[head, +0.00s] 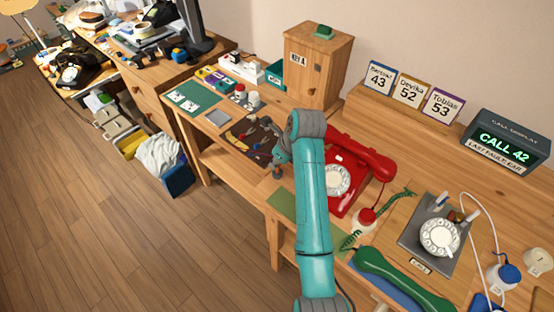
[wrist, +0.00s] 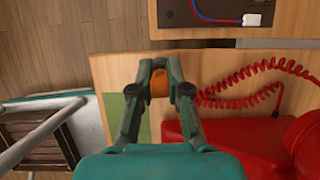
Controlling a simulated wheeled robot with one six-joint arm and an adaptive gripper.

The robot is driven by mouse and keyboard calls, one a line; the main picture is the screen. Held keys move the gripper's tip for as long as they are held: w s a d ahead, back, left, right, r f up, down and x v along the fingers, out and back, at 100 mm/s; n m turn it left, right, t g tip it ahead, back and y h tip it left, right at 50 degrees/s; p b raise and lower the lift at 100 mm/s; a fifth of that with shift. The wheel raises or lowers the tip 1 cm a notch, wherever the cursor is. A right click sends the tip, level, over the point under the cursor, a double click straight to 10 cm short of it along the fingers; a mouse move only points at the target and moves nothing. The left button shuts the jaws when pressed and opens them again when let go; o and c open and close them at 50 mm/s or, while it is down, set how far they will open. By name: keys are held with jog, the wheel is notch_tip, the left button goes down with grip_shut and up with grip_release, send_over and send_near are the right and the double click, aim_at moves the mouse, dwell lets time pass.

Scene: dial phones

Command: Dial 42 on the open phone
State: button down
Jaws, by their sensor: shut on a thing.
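The grey phone (head: 414,240) sits at the right of the bench in the head view, with a bare white rotary dial (head: 440,239) and small parts exposed on top. The call display (head: 506,143) behind it reads "CALL 42". My gripper (head: 276,172) is left of the red phone (head: 352,200), well away from the grey phone. In the wrist view my gripper (wrist: 160,72) is shut on a small orange thing (wrist: 159,86), partly hidden by the fingers. I cannot tell what it is. The grey phone is not in the wrist view.
The red phone's handset (head: 362,154) and its coiled cord (wrist: 250,88) lie close to my gripper. A green handset (head: 400,284) lies in front of the grey phone. A white-and-red bottle (head: 365,219) stands between the phones. Tools lie on a brown mat (head: 262,128).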

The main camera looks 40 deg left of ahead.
jog(key=shift+f, duration=0.65)
jog(key=c, duration=1.1)
grip_release()
jog(key=shift+o, duration=0.2)
jog(key=shift+r, duration=0.15)
jog(key=v, duration=1.1)
jog(key=shift+d+r, duration=0.15)
jog(key=shift+r, duration=0.25)
